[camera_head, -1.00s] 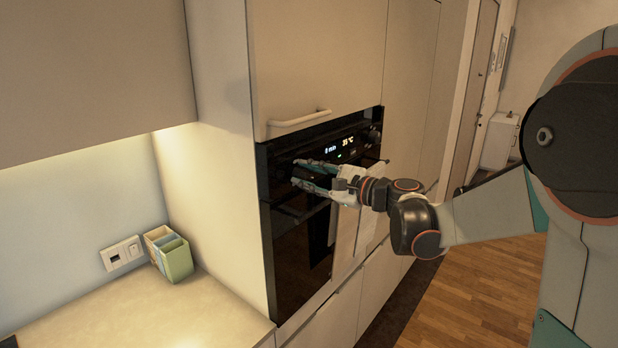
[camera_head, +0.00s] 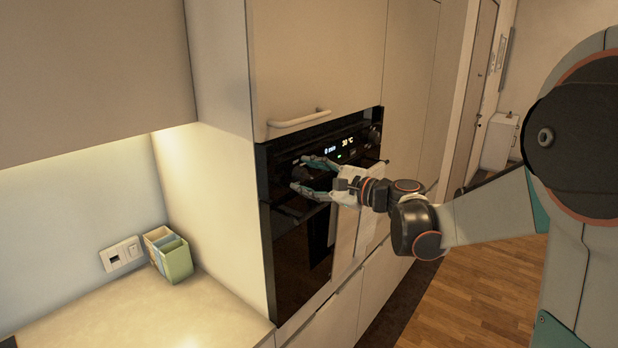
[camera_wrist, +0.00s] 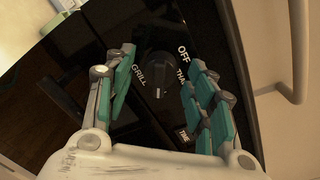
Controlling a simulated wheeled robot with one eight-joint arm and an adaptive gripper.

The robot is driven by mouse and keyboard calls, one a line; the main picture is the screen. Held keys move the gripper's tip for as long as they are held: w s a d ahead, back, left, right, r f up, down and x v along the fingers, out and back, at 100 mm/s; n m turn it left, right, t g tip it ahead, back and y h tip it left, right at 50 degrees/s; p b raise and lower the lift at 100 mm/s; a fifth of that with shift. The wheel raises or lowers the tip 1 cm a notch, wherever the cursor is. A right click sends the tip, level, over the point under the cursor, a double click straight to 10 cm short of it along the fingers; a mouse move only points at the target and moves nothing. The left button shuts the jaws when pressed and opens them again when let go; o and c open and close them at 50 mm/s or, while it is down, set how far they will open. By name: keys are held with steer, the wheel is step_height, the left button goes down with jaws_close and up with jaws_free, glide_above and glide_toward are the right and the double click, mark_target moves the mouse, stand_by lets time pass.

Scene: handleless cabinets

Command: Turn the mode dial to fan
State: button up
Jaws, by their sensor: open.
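The mode dial (camera_wrist: 158,72) is a dark round knob on the black oven panel in the wrist view. A light pointer mark shows at its lower edge in that picture. Printed words around it include OFF, GRILL and what looks like THAW, with another label partly hidden by a finger; I cannot read a fan label. My gripper (camera_wrist: 160,60) is open, with its teal-padded fingers on either side of the dial and apart from it. In the head view my gripper (camera_head: 300,173) is at the left part of the oven panel, where the dial is hard to make out.
The oven (camera_head: 300,255) is built into pale cabinets, with a lit display (camera_head: 338,146) and another knob (camera_head: 374,136) at the panel's right. A white cabinet handle (camera_head: 299,122) sits above. A counter at left holds a small box (camera_head: 176,262).

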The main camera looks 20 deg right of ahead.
steer(key=v, duration=1.2)
steer(key=shift+a, duration=0.1)
